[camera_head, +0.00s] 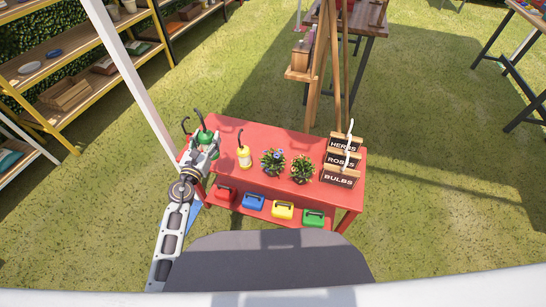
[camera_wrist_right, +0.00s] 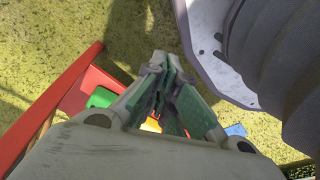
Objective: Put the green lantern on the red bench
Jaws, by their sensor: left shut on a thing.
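The green lantern (camera_head: 206,137) has a dark curved hook on top and shows at the back left corner of the red bench (camera_head: 225,125). My left gripper (camera_head: 203,146) is shut on it and covers its lower part. I cannot tell whether the lantern touches the bench top. A yellow lantern (camera_head: 244,157) stands on the bench to its right. My right gripper (camera_wrist_right: 165,85) shows in the right wrist view, with its fingertips close together; I cannot tell whether it is fully shut. It is not seen in the head view.
Two potted plants (camera_head: 272,162) (camera_head: 301,168) and labelled wooden crates (camera_head: 340,179) stand farther right on the bench. Red, blue, yellow and green boxes (camera_head: 283,210) sit on its lower shelf. A second dark hook (camera_head: 185,123) shows by the left corner, beside a pale post (camera_head: 140,85).

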